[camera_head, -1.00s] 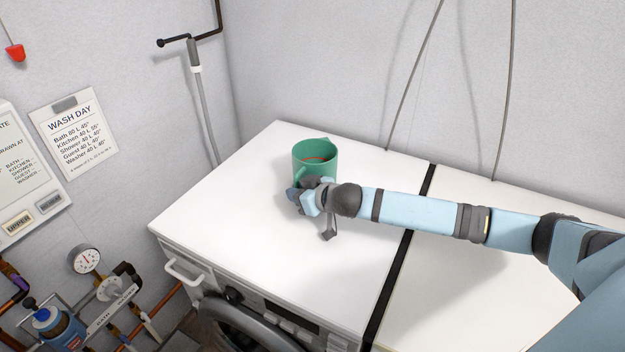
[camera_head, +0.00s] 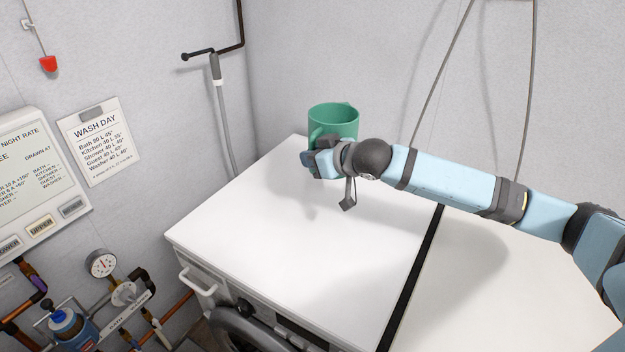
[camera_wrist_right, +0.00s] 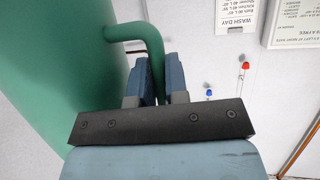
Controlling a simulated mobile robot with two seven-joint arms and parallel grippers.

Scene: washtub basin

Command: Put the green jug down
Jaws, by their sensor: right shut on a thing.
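The green jug (camera_head: 336,125) is upright above the back part of the white washing machine top (camera_head: 270,235), raised clear of it. My right gripper (camera_head: 318,160) is at the jug's near side, shut on its handle. In the right wrist view the jug's green wall (camera_wrist_right: 55,75) fills the left side. Its curved handle (camera_wrist_right: 150,40) runs down between the two blue-grey fingers of my right gripper (camera_wrist_right: 157,85). The inside of the jug is mostly hidden. My left gripper is not in view.
The white top is bare, with a black strip (camera_head: 412,275) dividing it from the white surface to the right. Grey walls stand behind. Pipes and a gauge (camera_head: 102,263) are at lower left.

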